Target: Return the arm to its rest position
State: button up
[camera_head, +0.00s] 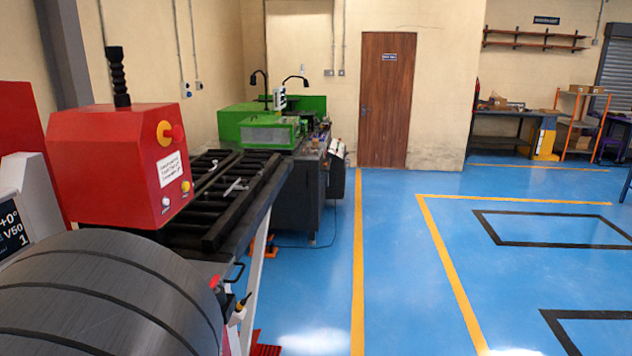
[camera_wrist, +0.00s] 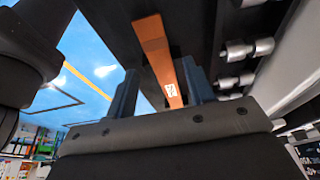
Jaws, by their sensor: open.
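My gripper (camera_wrist: 160,68) shows in the wrist view with its two dark fingers spread apart. A copper-coloured bar (camera_wrist: 152,38) with a small white label shows in the gap between the fingers, beyond them. It lies against a black surface, and I see clear gaps between it and both fingers. I cannot tell how far it is from the fingertips. My gripper and the bar do not show in the head view.
A red control box (camera_head: 120,160) with buttons stands at the left. Beside it is a black roller table (camera_head: 225,190), with a green machine (camera_head: 262,128) behind. Blue floor (camera_head: 400,260) to the right is open. Metal rollers (camera_wrist: 238,50) sit right of the bar in the wrist view.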

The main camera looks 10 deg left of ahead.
notch_tip(320, 180, down, 2)
jog(key=shift+f, duration=0.25)
jog(key=v, duration=1.1)
jog(key=x, duration=1.1)
jog(key=shift+f, duration=0.25)
jog(key=shift+r, duration=0.1)
notch_tip(320, 180, up, 4)
jog(key=shift+f, duration=0.15)
jog(key=w+d+r, duration=0.5)
jog(key=w+r, duration=0.2)
jog(key=w, duration=0.4)
jog(key=w+a+m, duration=0.1)
jog(key=w+a, duration=0.1)
jog(key=w, duration=2.4)
jog(key=shift+m+h, duration=0.3)
jog(key=w+d+f, duration=0.1)
jog(key=w+d, duration=0.2)
jog(key=w, duration=0.3)
jog(key=w+d+f, duration=0.1)
jog(key=w+d, duration=0.3)
jog(key=w, duration=0.2)
jog(key=w+d+f, duration=0.1)
jog(key=w+d, duration=0.2)
jog(key=w, duration=0.4)
jog(key=shift+d+f, duration=0.15)
jog(key=shift+w+d+f, duration=0.3)
jog(key=shift+w+d, duration=0.1)
jog(key=shift+d, duration=0.15)
